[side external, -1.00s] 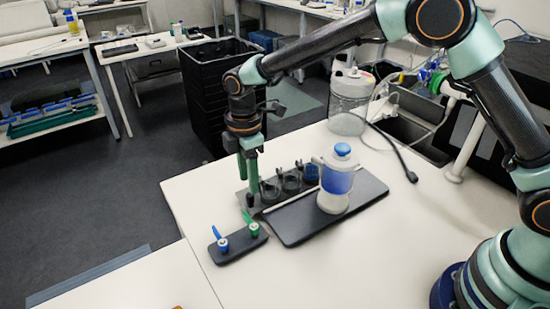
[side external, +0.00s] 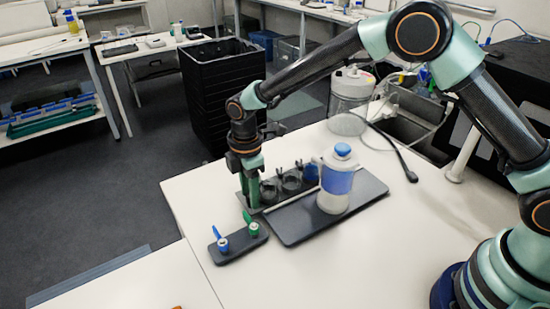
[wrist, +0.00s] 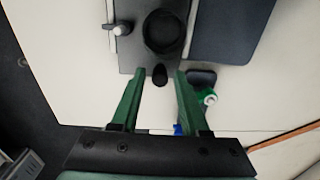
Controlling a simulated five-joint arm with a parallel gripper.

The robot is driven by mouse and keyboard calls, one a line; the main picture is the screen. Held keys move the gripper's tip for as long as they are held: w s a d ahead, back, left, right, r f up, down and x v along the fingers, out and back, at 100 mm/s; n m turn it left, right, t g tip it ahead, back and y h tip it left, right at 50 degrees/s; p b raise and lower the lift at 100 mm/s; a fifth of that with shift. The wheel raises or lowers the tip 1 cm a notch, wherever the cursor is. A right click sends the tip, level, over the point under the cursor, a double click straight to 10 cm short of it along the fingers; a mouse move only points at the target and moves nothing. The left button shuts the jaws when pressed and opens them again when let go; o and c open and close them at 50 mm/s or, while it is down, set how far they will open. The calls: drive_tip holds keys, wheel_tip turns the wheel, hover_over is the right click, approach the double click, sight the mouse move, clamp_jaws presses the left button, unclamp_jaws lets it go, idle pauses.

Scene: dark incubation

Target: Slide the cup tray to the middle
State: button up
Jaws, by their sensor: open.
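The cup tray (wrist: 132,55) is a dark flat tray holding several dark cups (side external: 291,184) in a row, near the table's left edge in the side view. One round cup (wrist: 164,31) shows in the wrist view. A small black knob (wrist: 159,76) stands at the tray's near end, between the fingertips. My gripper (wrist: 160,78) is open, its two green fingers apart on either side of the knob. In the side view my gripper (side external: 253,195) is low at the tray's left end and hides part of it.
A larger dark tray (side external: 290,229) with a blue-banded white bottle (side external: 336,184) lies close beside the cup tray. A small black holder (side external: 234,249) with blue and green items stands in front. A black bin (side external: 215,90) is beyond the table's edge. The right front tabletop is clear.

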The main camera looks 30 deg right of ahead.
sight(274, 182)
drive_tip(key=c, duration=0.7)
drive_tip(key=shift+o, duration=0.3)
drive_tip(key=shift+d, duration=0.1)
drive_tip(key=shift+s+d, duration=0.1)
drive_tip(key=shift+d, duration=2.95)
